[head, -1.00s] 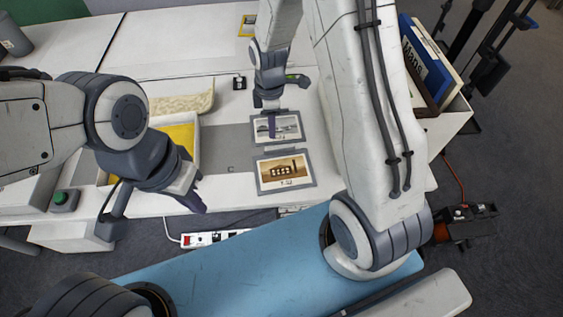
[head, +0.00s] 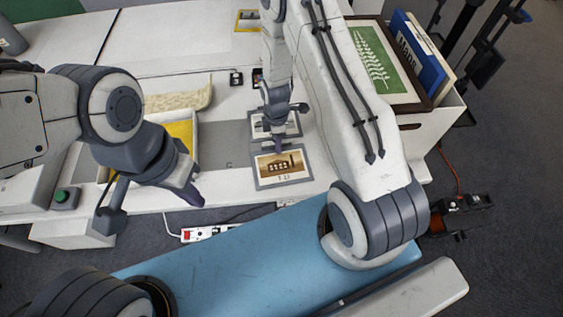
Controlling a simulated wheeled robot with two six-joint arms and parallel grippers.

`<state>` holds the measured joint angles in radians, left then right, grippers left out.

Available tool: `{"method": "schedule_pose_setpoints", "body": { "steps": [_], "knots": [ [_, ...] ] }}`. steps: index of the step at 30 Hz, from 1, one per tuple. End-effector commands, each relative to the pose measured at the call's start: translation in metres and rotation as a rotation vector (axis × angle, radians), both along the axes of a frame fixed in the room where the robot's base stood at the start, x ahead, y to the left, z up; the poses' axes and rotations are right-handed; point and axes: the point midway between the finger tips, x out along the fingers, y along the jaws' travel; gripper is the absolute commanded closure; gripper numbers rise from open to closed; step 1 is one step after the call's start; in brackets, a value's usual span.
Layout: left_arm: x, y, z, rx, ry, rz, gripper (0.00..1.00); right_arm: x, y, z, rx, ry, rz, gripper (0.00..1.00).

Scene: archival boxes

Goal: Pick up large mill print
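The mill print (head: 284,167), a sepia picture of a building with a chimney in a grey mount, lies flat on the white table near its front edge. My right gripper (head: 278,148) points down at the print's back edge, over the gap between it and a second grey-mounted print (head: 291,124) just behind. I cannot tell whether it touches the print, and its fingers are seen too narrowly to tell open from shut. My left gripper (head: 196,197) hangs at the table's front edge, left of the mill print, away from it; its opening is unclear.
A tray with a yellow inside (head: 181,132) stands left of the prints. A white box (head: 428,128) at right holds a framed fern picture (head: 374,58) and blue binder (head: 418,52). A power strip (head: 207,232) lies below the table's front edge.

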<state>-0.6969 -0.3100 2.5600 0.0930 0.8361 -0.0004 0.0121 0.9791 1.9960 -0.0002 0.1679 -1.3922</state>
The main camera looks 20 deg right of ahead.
Motion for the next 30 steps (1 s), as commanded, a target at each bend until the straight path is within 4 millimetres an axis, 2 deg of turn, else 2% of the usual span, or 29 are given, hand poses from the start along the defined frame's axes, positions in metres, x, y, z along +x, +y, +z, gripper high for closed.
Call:
{"method": "schedule_pose_setpoints", "body": {
  "steps": [7,8,9,11,30],
  "knots": [
    [0.0000,0.0000,0.0002,0.000,0.000,0.000,1.00,0.0007,0.0002,-0.0029,0.000,-0.002,0.000,0.61],
    [0.0000,0.0000,0.0002,0.000,0.000,0.000,1.00,0.0007,0.0002,-0.0029,0.000,-0.002,0.000,0.64],
    [0.0000,0.0000,0.0002,0.000,0.000,0.000,1.00,0.0006,0.0002,-0.0029,0.000,-0.002,0.000,0.80],
    [0.0000,0.0000,0.0001,0.000,0.000,0.000,1.00,0.0006,0.0002,-0.0028,0.000,-0.002,0.000,1.00],
    [0.0000,0.0000,0.0002,0.000,0.000,0.000,1.00,0.0004,0.0001,-0.0026,0.000,-0.001,0.000,1.00]
  ]
}}
